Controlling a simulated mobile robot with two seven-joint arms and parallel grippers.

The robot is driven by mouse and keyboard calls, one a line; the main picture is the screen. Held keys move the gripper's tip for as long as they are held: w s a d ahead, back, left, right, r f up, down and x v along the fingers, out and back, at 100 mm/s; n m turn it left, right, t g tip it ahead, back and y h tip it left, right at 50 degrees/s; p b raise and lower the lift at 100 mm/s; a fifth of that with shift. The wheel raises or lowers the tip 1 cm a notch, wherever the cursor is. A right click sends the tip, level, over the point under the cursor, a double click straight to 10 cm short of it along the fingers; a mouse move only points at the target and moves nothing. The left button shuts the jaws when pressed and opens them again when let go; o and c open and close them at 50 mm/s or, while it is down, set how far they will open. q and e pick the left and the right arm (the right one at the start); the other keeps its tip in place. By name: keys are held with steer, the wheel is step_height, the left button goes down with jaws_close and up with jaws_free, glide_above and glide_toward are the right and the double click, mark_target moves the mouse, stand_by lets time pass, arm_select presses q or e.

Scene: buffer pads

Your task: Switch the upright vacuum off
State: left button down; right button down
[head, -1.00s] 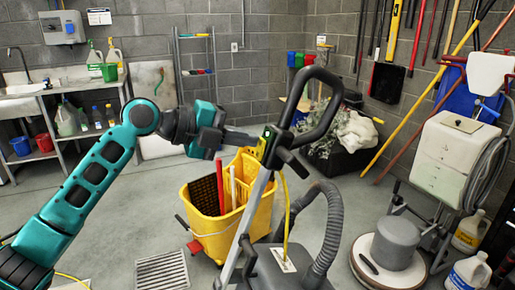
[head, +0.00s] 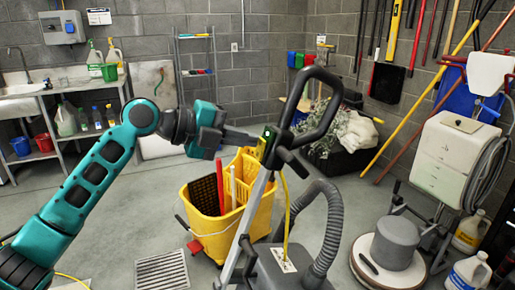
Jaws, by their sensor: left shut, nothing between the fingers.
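The upright vacuum (head: 283,262) stands in the middle foreground, with a grey hose, a metal pole and a black loop handle (head: 327,119). My right gripper is not in view.
A yellow mop bucket (head: 215,228) stands behind and left of the vacuum. A floor machine (head: 392,246) stands at the right. A sink bench (head: 58,92) with bottles is at the back left. The left floor is open around a drain grate (head: 162,272).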

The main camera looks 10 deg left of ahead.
arm_select(q)
steer(key=shift+w+d+f, duration=0.15)
steer(key=shift+w+d, duration=0.1)
steer(key=shift+d, duration=0.1)
stand_by(0.4)
steer(key=v, duration=0.6)
steer(key=shift+b, duration=0.35)
